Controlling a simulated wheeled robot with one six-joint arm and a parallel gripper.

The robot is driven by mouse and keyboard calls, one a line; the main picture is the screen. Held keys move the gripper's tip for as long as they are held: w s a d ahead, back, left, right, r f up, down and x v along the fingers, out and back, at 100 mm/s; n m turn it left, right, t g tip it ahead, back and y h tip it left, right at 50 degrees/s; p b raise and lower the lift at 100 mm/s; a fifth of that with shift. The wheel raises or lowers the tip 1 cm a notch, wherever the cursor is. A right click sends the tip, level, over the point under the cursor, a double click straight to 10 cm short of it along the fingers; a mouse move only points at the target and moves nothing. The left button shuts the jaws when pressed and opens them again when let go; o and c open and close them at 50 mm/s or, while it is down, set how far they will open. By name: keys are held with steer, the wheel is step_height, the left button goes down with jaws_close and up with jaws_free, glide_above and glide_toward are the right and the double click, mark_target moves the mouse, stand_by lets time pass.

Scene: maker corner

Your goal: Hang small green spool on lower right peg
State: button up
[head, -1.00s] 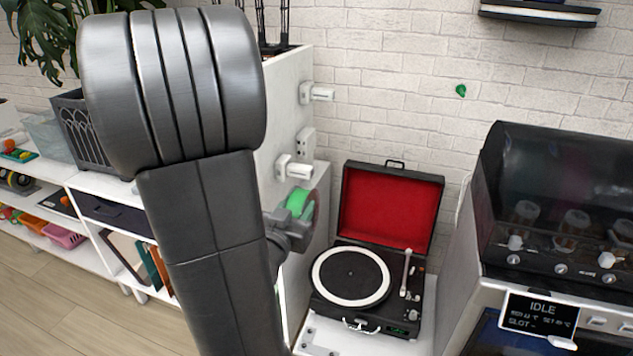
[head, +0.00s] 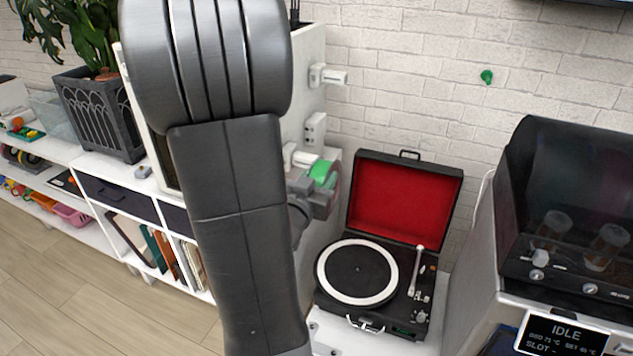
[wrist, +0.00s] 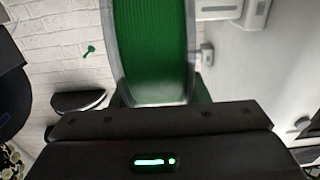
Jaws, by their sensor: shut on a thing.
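The small green spool (head: 322,173) is in my gripper (head: 318,196), just in front of the white panel's side. In the wrist view the spool (wrist: 150,45) stands large above the gripper body, its green winding between clear flanges. My gripper is shut on it. A lower white peg (head: 302,158) sticks out of the panel just left of and above the spool in the head view. Whether its tip touches the spool or enters its hole cannot be told. An upper white peg (head: 330,76) is bare.
A turntable (head: 358,272) with its red-lined lid open stands below and right of the spool. A dark-hooded machine (head: 570,210) stands at the right. My arm hides part of the panel and shelf. A small green hook (head: 487,76) is on the brick wall.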

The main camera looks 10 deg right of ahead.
steer(key=shift+x, duration=5.05)
steer(key=w+a+f+p, duration=0.1)
steer(key=w+a, duration=0.3)
steer(key=a, duration=0.2)
steer(key=shift+w+f+p, duration=0.15)
steer(key=shift+w+p, duration=0.05)
steer(key=shift+p, duration=0.15)
steer(key=o, duration=1.3)
steer(key=shift+s, duration=0.1)
